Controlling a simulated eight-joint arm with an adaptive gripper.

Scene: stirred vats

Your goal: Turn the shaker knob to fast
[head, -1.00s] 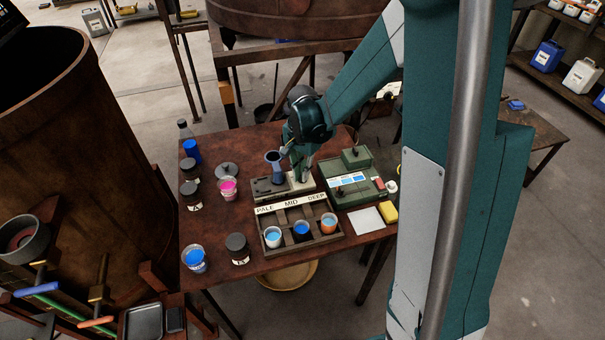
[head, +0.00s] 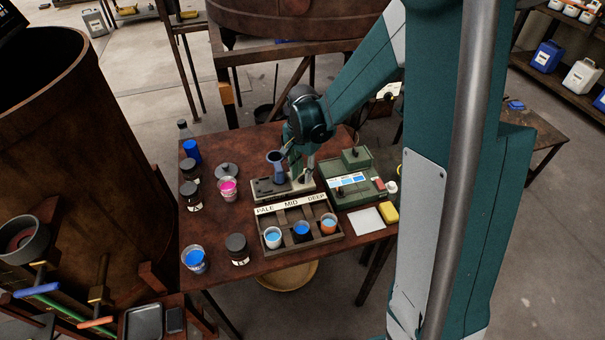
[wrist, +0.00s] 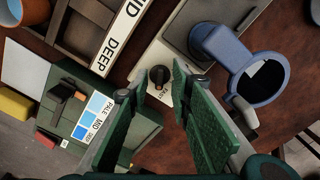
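The shaker (head: 268,191) stands on the brown table, with a dark platform and a pale control end. No contact with the knob is visible. In the head view, my gripper (head: 306,170) is over the control end.
A wooden rack (head: 330,238) marked PALE, MID, DEEP holds three cups in front of the shaker. A green box (head: 362,186) with a blue-shade card stands right of it. A white tile (head: 366,220) and yellow sponge (head: 389,212) lie nearby. Jars stand at left.

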